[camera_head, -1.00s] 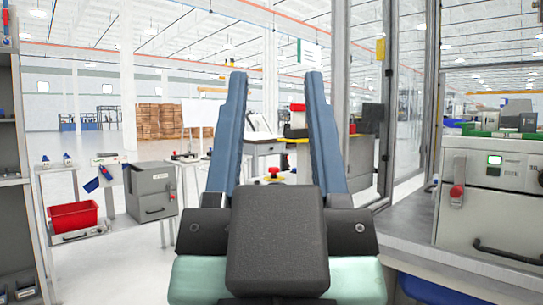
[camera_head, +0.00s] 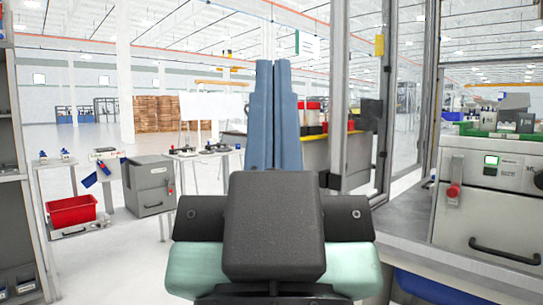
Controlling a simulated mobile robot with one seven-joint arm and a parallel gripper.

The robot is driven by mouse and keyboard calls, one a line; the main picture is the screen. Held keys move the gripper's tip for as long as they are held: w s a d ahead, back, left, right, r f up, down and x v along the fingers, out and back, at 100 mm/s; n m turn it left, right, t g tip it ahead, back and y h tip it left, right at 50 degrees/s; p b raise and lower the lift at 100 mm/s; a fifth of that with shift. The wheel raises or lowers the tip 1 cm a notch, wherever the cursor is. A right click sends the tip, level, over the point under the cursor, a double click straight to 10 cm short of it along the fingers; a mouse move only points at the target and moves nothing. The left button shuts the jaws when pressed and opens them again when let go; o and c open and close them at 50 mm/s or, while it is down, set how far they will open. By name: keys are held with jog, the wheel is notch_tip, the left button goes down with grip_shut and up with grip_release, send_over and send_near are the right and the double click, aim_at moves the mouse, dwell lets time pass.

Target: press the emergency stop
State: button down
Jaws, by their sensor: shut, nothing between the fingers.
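My gripper (camera_head: 273,66) is in the middle of the head view, with its two long blue fingers pointing away from me and pressed together. Nothing shows between them. The red button on a yellow base, seen earlier between the fingers, is now hidden behind them and the black gripper body. I cannot tell whether the fingers touch it. Another red knob (camera_head: 453,190) is on the front of the grey machine at the right, well apart from my gripper.
The grey machine (camera_head: 490,215) with a small green screen stands at the right. A glass-panelled frame (camera_head: 336,95) rises just right of my gripper. At the left are a grey box (camera_head: 150,187) and a red bin (camera_head: 71,210). Open floor (camera_head: 110,270) lies front left.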

notch_tip(320, 180, up, 26)
jog(key=p, duration=2.4)
jog(key=shift+w, duration=0.1)
